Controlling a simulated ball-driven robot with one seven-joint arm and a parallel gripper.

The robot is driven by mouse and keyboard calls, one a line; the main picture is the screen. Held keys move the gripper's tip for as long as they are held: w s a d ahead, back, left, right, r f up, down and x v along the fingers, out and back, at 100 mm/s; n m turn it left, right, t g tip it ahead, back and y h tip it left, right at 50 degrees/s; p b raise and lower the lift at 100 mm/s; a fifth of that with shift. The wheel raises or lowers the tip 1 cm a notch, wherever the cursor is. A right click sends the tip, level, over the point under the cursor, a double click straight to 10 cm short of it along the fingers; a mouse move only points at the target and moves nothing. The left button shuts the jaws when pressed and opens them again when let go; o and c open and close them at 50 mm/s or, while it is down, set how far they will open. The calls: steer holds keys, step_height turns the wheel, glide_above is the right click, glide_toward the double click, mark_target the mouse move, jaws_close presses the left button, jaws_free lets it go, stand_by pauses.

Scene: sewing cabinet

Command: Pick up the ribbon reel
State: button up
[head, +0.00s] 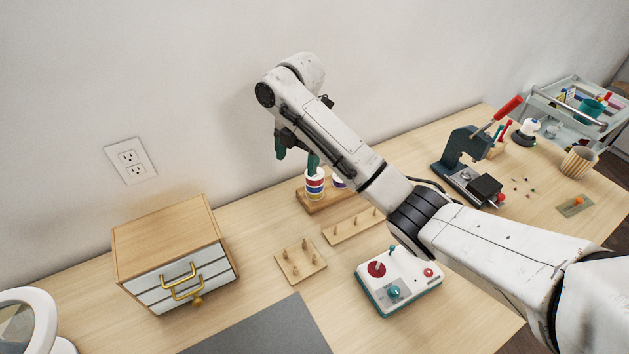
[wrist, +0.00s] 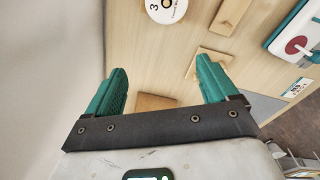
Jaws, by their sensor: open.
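A reel banded in red, white and blue (head: 315,184), which looks like the ribbon reel, stands upright on a small wooden base (head: 318,203) near the wall. A second reel (head: 338,183) is partly hidden behind my arm. In the wrist view, a white reel end marked 3 (wrist: 166,8) shows at the top edge; I cannot tell which reel it is. My gripper (head: 297,156) has green fingers, open and empty, above and slightly left of the banded reel. In the wrist view the gripper (wrist: 160,66) points below the reel end, apart from it.
A drawer cabinet (head: 170,240) stands at left. A peg board (head: 300,262), a longer peg strip (head: 352,226) and a control box (head: 398,279) lie in front of the reels. A press (head: 464,160) stands at right. A grey mat (head: 265,330) is at front.

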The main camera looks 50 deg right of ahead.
step_height(320, 180, up, 2)
steer(key=n, duration=0.1)
glide_above(315, 177)
steer(key=w, duration=0.2)
steer(key=shift+h, duration=0.3)
steer(key=f, duration=0.7)
steer(key=s+d+f+p, duration=0.1)
steer(key=f, duration=0.2)
steer(key=shift+f, duration=0.2)
steer(key=c, duration=1.1)
steer(key=shift+r, duration=0.15)
steer(key=shift+c, duration=0.2)
